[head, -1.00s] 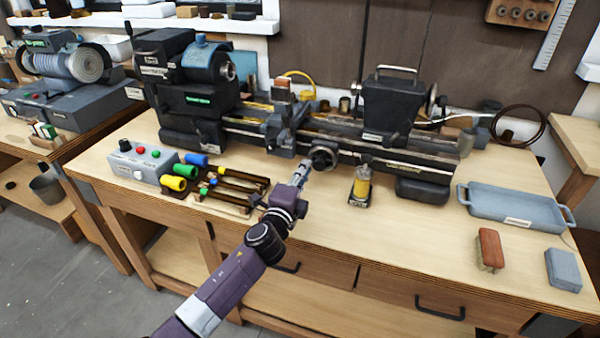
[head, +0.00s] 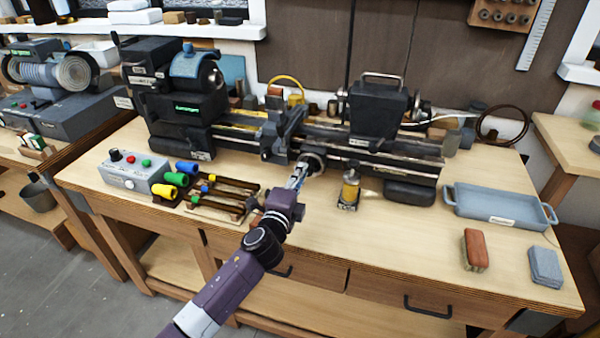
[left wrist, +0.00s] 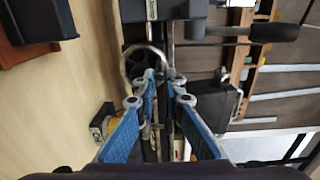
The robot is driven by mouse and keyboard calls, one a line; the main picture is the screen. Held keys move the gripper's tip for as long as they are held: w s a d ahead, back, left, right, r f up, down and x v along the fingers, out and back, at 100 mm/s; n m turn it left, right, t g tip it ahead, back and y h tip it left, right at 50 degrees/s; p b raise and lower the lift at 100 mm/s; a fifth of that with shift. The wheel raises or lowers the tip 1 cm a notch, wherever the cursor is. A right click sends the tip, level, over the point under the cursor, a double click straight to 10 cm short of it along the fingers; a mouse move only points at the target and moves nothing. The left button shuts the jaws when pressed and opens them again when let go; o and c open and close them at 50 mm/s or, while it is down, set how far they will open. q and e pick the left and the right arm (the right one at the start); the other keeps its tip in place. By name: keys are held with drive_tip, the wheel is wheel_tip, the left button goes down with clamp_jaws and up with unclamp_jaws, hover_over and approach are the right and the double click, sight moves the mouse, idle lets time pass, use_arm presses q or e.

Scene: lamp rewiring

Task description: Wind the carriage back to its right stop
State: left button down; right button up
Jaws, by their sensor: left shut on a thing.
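The carriage (head: 280,132) sits on the bed of the dark lathe, between the headstock (head: 180,100) on the left and the tailstock (head: 375,110) on the right. A gap of bare bed lies between carriage and tailstock. The round handwheel (head: 314,160) is on the carriage's front; its rim shows as a ring in the left wrist view (left wrist: 128,62). My left gripper (head: 302,172) reaches it from the front and is shut on it. Its blue fingers (left wrist: 164,76) are close together in the left wrist view; the exact contact is hidden. My right gripper is out of view.
A grey control box (head: 135,172) and a rack of colored-handled tools (head: 215,195) lie to the left. A blue-grey tray (head: 500,206), a red-brown block (head: 476,250) and a grey block (head: 545,266) are at the right.

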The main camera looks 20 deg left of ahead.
use_arm(q)
wheel_tip(320, 180, up, 2)
drive_tip(key=shift+w, duration=0.15)
drive_tip(key=c, duration=2.7)
unclamp_jaws()
drive_tip(key=shift+o, duration=0.3)
drive_tip(key=shift+d+f, duration=0.1)
drive_tip(key=shift+f, duration=0.05)
drive_tip(key=shift+c, duration=0.5)
drive_tip(key=shift+d, duration=0.3)
clamp_jaws()
drive_tip(key=o, duration=0.6)
unclamp_jaws()
drive_tip(key=shift+f, duration=0.1)
